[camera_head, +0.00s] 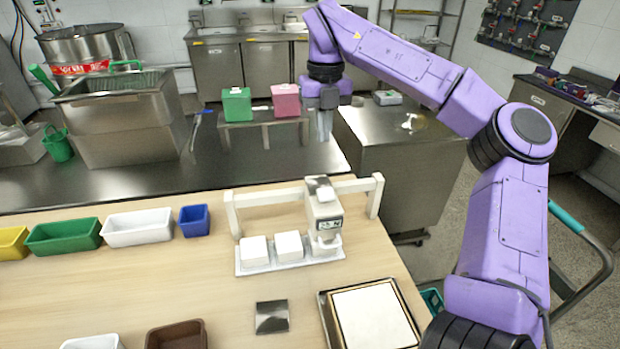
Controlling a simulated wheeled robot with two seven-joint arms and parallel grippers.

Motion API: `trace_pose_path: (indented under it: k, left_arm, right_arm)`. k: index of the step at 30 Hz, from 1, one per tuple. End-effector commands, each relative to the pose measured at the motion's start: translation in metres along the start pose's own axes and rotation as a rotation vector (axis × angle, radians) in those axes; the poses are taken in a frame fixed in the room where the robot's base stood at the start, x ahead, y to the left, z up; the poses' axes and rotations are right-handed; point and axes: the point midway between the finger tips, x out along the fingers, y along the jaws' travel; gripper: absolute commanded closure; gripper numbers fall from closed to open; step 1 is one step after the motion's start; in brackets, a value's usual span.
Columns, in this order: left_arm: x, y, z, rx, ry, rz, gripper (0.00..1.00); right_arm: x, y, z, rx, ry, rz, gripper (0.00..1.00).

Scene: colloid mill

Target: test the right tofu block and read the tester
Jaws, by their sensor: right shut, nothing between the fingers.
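White tofu blocks sit in a row on a pale tray (290,265) on the wooden table. The left block (254,251) and the middle block (289,247) show clearly. The right tofu block (333,245) is partly hidden under the tester. The white tester (322,203) stands over the tray's right end, and its small display (329,224) is too small to read. My right gripper (324,136) points down, shut and empty, beyond the tester near the dark counter's right end. It is apart from the tester and the blocks. My left gripper is out of view.
A white rail frame (376,195) stands behind the tray. Green, white and blue bins (194,220) line the table's left. A framed white board (372,318) and a metal plate (271,317) lie in front. Green and pink boxes (286,100) stand on a rack behind.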

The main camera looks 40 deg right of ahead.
Motion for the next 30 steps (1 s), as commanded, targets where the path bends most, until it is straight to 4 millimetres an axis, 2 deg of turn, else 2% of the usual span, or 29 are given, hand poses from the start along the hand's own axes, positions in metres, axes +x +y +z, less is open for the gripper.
trace_pose_path:
  k: [5,10,24,30]
  left_arm:
    - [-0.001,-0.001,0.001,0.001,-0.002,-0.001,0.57]
    - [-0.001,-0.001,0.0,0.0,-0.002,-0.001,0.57]
    - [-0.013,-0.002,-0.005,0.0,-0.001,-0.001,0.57]
    - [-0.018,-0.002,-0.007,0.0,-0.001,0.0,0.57]
  right_arm:
    - [0.0,-0.001,0.002,0.001,-0.001,-0.002,1.0]
    - [0.015,0.002,0.005,-0.003,0.005,-0.007,1.0]
    - [0.111,0.002,0.005,-0.003,0.007,-0.009,1.0]
    - [0.137,0.002,0.005,-0.002,0.004,-0.008,1.0]
